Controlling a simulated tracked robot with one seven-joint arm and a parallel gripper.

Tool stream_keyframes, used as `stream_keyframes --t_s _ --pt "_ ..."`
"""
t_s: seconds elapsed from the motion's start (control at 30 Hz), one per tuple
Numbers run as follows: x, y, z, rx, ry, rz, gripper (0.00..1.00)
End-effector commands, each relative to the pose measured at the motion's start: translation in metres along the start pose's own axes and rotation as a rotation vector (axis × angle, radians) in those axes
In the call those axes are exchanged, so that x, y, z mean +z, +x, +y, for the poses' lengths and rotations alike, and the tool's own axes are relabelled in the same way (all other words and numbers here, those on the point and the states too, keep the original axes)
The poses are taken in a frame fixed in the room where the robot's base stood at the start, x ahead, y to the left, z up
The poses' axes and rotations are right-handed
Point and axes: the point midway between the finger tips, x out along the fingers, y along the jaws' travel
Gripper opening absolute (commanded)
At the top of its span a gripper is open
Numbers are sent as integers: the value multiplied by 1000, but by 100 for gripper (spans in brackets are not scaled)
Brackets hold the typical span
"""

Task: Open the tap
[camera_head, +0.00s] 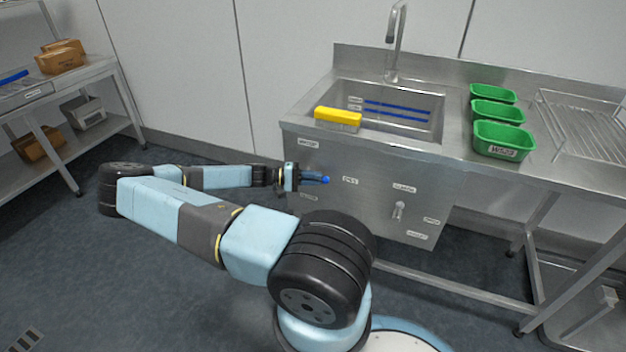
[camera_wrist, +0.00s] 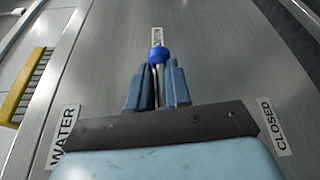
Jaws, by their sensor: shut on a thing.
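The tap lever has a round blue knob (camera_head: 326,180) and sits on the steel front panel below the sink. In the wrist view the blue knob (camera_wrist: 157,55) sticks out just beyond my fingertips, with its metal stem between them. My gripper (camera_head: 314,178) is shut on the lever; it also shows in the wrist view (camera_wrist: 158,85). The wrist view shows a WATER label (camera_wrist: 63,137) at left, a CLOSED label (camera_wrist: 273,127) at right and a small label (camera_wrist: 157,36) beyond the knob that is hard to read. The spout (camera_head: 397,40) rises behind the sink basin.
A yellow brush (camera_head: 338,117) lies on the sink's front edge. Green tubs (camera_head: 500,139) stand on the counter at right. A second lever (camera_head: 398,211) hangs on the panel, lower right of my gripper. A shelf with boxes (camera_head: 62,57) stands at left. Floor between is clear.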

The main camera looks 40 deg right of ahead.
Motion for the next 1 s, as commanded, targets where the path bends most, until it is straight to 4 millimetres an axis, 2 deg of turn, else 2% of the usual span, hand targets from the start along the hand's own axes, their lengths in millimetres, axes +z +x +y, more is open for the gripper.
stream_keyframes --t_s 0.03,0.23,0.57,0.77,1.0 --pt "-11 1 4 -1 4 22 19" --pt "-9 -2 2 -3 4 23 38" --pt "-6 -9 1 -3 3 23 38" --pt "-6 -35 1 -5 2 25 38" --pt "-6 -83 1 -4 2 26 38"
